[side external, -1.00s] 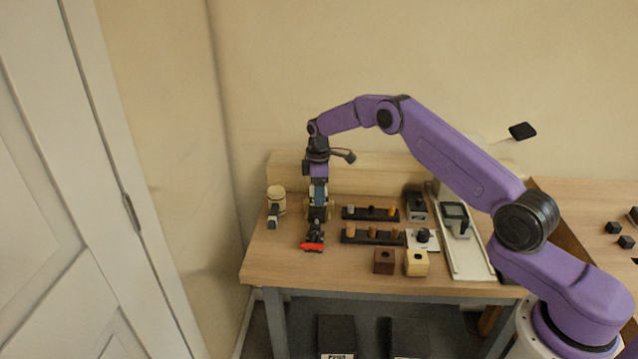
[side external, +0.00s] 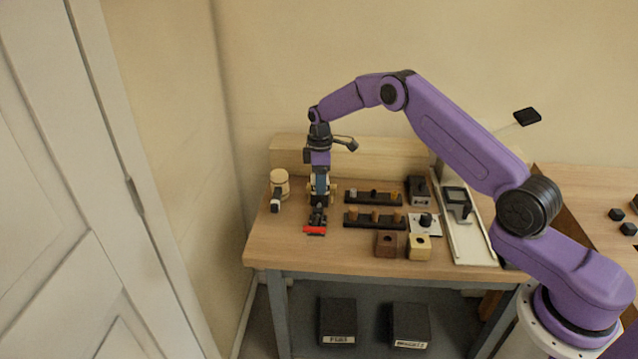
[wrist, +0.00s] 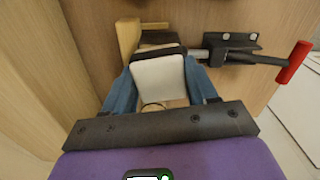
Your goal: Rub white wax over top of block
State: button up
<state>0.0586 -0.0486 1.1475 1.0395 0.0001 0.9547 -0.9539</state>
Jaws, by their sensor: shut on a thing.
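My gripper (wrist: 160,92) has its blue fingers on both sides of a pale white piece with a dark edge (wrist: 158,78), which looks like the white wax. It is shut on this piece. In the side view my gripper (side external: 319,203) points down at the left part of the bench, close behind a clamp with a red handle (side external: 315,231). In the wrist view the clamp handle (wrist: 292,62) is at upper right, and a light wooden piece (wrist: 128,36) shows just beyond the white piece. The block's top is mostly hidden, and I cannot tell whether the white piece touches it.
A pale round container (side external: 279,179) stands left of my gripper. Two dark racks with pegs (side external: 375,221) lie to the right. A brown cube (side external: 386,245) and a yellow cube (side external: 419,247) sit near the front edge. A white rail fixture (side external: 470,247) is further right.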

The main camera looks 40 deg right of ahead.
jog(key=shift+w+d, duration=1.05)
jog(key=shift+d, duration=0.2)
notch_tip(320, 180, up, 8)
jog(key=shift+a, duration=0.1)
